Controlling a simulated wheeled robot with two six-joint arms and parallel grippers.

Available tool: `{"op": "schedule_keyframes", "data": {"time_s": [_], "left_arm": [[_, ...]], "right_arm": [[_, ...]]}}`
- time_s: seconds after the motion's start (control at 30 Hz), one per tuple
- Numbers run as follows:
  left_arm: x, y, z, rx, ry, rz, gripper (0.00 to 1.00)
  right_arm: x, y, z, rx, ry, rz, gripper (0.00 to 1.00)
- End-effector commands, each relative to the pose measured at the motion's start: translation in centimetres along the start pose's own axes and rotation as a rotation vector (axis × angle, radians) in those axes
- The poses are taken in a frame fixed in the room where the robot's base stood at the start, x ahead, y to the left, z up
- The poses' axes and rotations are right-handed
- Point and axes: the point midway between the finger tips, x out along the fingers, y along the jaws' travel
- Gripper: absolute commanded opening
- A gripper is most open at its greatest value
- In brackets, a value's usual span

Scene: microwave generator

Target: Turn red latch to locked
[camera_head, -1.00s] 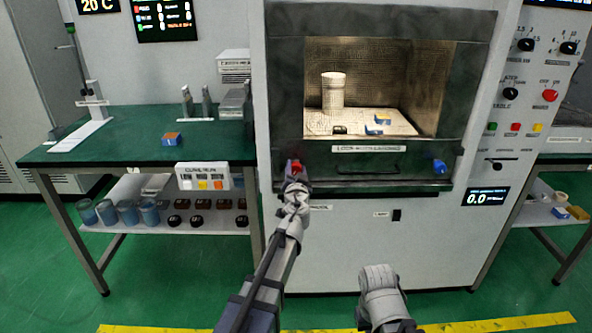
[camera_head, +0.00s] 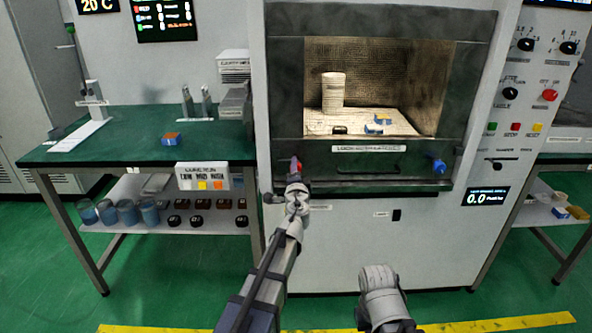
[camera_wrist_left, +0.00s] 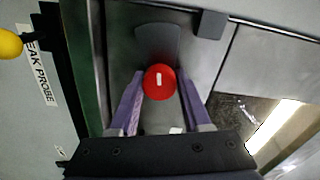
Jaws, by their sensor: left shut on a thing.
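The red latch (camera_head: 295,165) is on the left of the dark lower door strip of the microwave chamber. In the left wrist view its round red knob (camera_wrist_left: 160,82), with a small white mark, sits between my two purple fingers. My left gripper (camera_head: 295,179) is shut on it; the wrist partly hides the latch in the head view. The latch's exact angle is hard to tell. A blue latch (camera_head: 439,166) is on the right of the same strip. My right arm shows at the bottom centre, but its fingers do not show.
The chamber window (camera_head: 375,85) above shows a white cylinder (camera_head: 333,92) and small blocks. A green-topped bench (camera_head: 120,137) stands at left with an orange-blue block (camera_head: 172,139). A control panel with knobs is at right. The floor in front is clear.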

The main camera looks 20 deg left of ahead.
Motion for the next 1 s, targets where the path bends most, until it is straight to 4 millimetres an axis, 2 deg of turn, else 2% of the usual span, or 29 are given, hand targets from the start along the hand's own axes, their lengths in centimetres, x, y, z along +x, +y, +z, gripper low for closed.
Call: {"op": "schedule_keyframes", "data": {"time_s": [0.5, 1.0], "left_arm": [[-0.14, 0.16, -0.10, 0.459, 0.004, 0.001, 0.00], [-0.16, 0.19, -0.05, 0.696, 0.003, 0.000, 0.00]], "right_arm": [[0.12, -0.01, -0.01, 0.000, 0.000, 0.000, 0.00], [0.15, -0.02, -0.01, 0.000, 0.000, 0.000, 0.00]]}}
